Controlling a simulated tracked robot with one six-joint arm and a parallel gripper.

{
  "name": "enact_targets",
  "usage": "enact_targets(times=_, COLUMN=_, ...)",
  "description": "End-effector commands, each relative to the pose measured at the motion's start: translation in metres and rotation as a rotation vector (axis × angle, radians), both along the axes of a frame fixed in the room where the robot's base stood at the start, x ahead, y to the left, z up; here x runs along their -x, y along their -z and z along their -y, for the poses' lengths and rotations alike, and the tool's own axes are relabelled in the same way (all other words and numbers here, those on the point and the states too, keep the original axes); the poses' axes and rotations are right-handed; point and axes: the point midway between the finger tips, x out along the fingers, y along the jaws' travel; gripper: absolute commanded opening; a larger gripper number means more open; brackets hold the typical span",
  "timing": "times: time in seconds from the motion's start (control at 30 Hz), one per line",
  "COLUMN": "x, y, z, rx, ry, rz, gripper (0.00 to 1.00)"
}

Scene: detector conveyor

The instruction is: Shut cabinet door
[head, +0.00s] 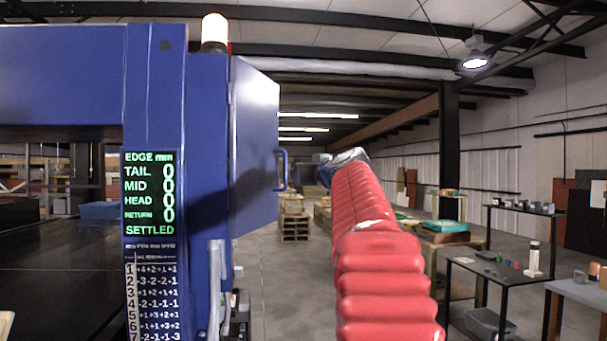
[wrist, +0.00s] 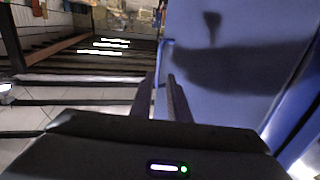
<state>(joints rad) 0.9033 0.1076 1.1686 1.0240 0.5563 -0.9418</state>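The blue cabinet door (head: 254,145) stands open, swung out from the right side of the blue machine post (head: 207,170). Its blue bar handle (head: 281,170) is on the door's free edge. In the wrist view the door's face (wrist: 235,50) fills the right side, with a dark shadow across it. My gripper (wrist: 161,78) shows two dark fingers with a narrow gap between them, pointing near the door's left edge. I see nothing clearly held. In the head view my gripper is mostly hidden at the end of my red-sleeved arm, right of the handle.
A screen (head: 149,194) on the machine reads SETTLED. A dark conveyor bed (head: 55,270) lies at the left. Pallets (head: 294,225) stand on the floor behind. Dark tables (head: 490,272) with small items are at the right. The floor between door and arm looks clear.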

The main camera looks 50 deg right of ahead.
Motion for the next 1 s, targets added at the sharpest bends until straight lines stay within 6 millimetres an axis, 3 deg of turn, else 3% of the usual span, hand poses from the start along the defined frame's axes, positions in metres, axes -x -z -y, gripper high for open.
enact_targets(times=0.17, x=-0.009, y=0.050, z=-0.025, rx=-0.108, ry=-0.031, rz=-0.082, gripper=0.03)
enact_targets(times=0.27, x=-0.013, y=0.094, z=-0.054, rx=-0.200, ry=-0.057, rz=-0.159, gripper=0.00)
enact_targets(times=0.37, x=-0.013, y=0.138, z=-0.095, rx=-0.283, ry=-0.086, rz=-0.246, gripper=0.00)
enact_targets(times=0.53, x=-0.003, y=0.203, z=-0.182, rx=-0.366, ry=-0.150, rz=-0.400, gripper=0.00)
enact_targets(times=0.8, x=0.043, y=0.285, z=-0.313, rx=-0.385, ry=-0.262, rz=-0.617, gripper=0.00)
enact_targets(times=1.0, x=0.098, y=0.347, z=-0.388, rx=-0.356, ry=-0.328, rz=-0.771, gripper=0.00)
